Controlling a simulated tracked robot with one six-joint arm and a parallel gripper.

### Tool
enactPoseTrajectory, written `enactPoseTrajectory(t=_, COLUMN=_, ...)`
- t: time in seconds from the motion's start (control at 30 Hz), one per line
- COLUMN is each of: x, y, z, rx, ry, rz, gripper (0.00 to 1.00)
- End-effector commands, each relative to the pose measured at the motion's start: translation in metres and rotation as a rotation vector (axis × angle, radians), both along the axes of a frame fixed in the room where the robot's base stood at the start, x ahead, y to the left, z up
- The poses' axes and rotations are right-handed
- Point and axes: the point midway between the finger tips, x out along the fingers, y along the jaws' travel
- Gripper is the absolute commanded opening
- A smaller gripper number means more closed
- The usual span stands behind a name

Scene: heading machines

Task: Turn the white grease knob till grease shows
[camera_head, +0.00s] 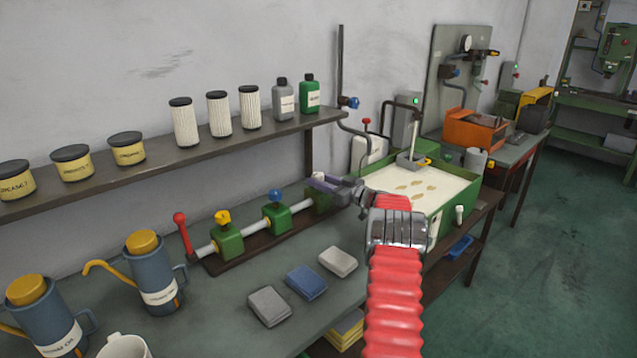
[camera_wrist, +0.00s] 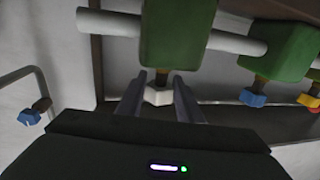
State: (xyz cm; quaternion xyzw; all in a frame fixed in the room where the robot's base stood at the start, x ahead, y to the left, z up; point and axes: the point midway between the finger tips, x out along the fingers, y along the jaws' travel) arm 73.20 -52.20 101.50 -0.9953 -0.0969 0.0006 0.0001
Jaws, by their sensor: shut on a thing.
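The white grease knob (camera_wrist: 158,96) sits on a dark stem at a green block (camera_wrist: 178,30) on a pale pipe in the wrist view. My gripper (camera_wrist: 160,84) has one finger on each side of the knob and is shut on it. In the head view my gripper (camera_head: 328,187) reaches over the right end of the pipe row and covers the top of the third green block (camera_head: 315,203). The lower face of the block is in shade in the wrist view.
A green tray of pale fluid (camera_head: 443,214) stands to the right. A shelf (camera_head: 160,164) with tins and filters runs behind. Cloth-like blocks (camera_head: 306,282) lie in front.

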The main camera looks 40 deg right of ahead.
Motion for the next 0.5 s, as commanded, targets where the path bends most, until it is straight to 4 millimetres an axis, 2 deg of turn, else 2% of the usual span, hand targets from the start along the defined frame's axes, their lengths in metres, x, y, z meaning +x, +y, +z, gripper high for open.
enactPoseTrajectory(t=0.5, x=0.0017, y=0.0011, z=0.0011, rx=-0.001, ry=-0.003, rz=0.135, gripper=0.1)
